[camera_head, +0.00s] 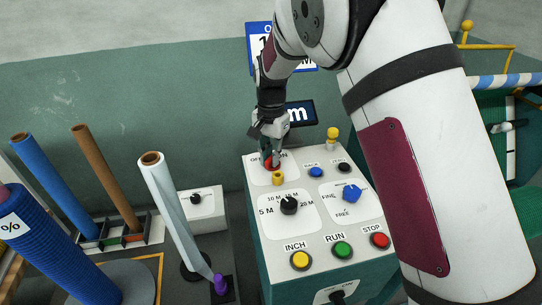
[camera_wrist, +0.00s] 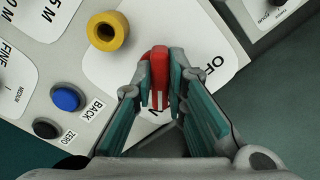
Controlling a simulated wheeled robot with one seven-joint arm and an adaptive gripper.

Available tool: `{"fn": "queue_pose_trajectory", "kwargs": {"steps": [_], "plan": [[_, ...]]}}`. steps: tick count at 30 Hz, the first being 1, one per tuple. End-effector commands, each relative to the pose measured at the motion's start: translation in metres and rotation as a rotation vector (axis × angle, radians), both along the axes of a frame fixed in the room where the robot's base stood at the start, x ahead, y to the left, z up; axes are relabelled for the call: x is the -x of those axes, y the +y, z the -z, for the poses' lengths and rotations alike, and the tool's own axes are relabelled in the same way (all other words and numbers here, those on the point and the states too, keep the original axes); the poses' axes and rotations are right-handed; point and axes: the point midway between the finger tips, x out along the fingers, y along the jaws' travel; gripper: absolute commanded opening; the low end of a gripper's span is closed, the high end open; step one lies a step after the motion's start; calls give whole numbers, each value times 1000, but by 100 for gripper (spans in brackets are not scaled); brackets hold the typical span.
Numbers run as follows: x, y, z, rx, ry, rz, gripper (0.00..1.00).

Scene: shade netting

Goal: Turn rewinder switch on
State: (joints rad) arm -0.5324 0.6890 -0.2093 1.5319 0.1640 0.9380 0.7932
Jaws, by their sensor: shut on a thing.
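The rewinder switch is a red knob (camera_wrist: 158,68) on a white plate marked OFF and ON at the far left corner of the control panel. In the head view the red knob (camera_head: 271,164) shows just below my gripper. My gripper (camera_wrist: 161,85) is shut on the red knob, one green-padded finger on each side of it. In the wrist view the label lettering is partly hidden by the fingers and the knob. In the head view my gripper (camera_head: 268,150) reaches down over the panel's far edge.
Blue (camera_wrist: 66,98) and black (camera_wrist: 46,128) buttons lie nearby. The panel also has a black dial (camera_head: 289,205), a blue knob (camera_head: 351,193) and INCH, RUN and STOP buttons. Rolls on poles stand at left.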

Motion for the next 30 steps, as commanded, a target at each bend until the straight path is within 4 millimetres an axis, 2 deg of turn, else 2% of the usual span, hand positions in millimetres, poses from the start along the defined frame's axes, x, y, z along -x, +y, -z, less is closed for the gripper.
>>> {"fn": "queue_pose_trajectory", "kwargs": {"steps": [3, 4, 6, 15, 19, 23, 30], "plan": [[0, 0, 0, -1, 0, 3, 0], [0, 0, 0, -1, 0, 3, 20], [0, 0, 0, -1, 0, 2, 33], [0, 0, -1, -1, 0, 0, 33], [-1, 0, -10, -1, -2, 0, 33], [-1, 0, -31, -2, -4, -1, 33], [-1, 0, -80, -2, -4, 1, 33]]}}
